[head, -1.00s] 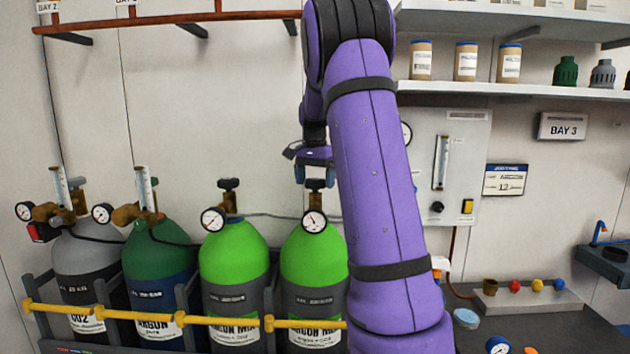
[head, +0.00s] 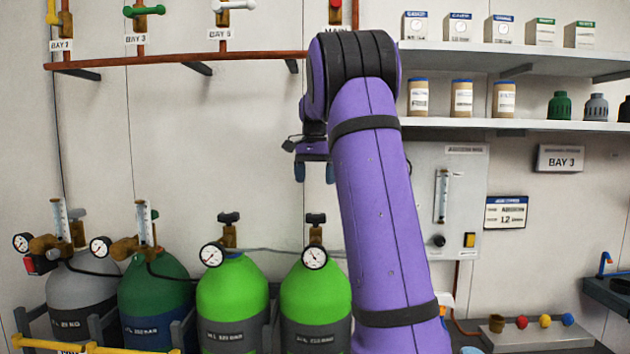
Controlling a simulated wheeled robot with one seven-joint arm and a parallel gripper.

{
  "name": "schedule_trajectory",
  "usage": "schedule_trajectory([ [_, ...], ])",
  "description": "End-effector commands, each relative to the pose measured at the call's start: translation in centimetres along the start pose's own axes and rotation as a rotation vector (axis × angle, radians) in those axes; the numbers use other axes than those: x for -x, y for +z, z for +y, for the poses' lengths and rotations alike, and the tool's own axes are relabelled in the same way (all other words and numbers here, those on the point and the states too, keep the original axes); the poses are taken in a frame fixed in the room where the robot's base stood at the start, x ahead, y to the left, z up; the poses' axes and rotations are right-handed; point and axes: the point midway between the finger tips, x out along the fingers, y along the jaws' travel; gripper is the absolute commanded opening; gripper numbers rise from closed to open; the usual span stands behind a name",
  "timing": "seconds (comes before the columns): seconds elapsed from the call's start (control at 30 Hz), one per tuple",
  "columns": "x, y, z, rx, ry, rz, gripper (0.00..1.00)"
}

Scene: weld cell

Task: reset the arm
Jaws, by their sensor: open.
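My gripper (head: 315,172) hangs below the bent wrist of my purple arm, left of the upright arm link. Its two blue-tipped fingers are apart and nothing is between them. It appears above the right bright green cylinder (head: 314,290) and its gauge (head: 314,256), with bare wall behind it. My arm hides part of the wall and the left end of the shelves.
Gas cylinders stand in a rack behind a yellow bar (head: 75,346), among them a grey one (head: 83,298) and a dark green one (head: 153,290). A copper pipe (head: 180,58) with valves runs along the wall. Shelves (head: 510,124) hold boxes and jars at right.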

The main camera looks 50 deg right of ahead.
Motion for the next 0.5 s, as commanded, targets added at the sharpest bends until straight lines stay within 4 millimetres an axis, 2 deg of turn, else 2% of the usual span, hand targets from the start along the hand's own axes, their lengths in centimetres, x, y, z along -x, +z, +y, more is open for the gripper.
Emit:
schedule_trajectory([
  [0.37, 0.0, 0.0, 0.0, 0.001, 0.000, 0.000, 0.89],
  [0.5, 0.3, 1.3, 0.1, 0.031, -0.014, 0.003, 0.89],
])
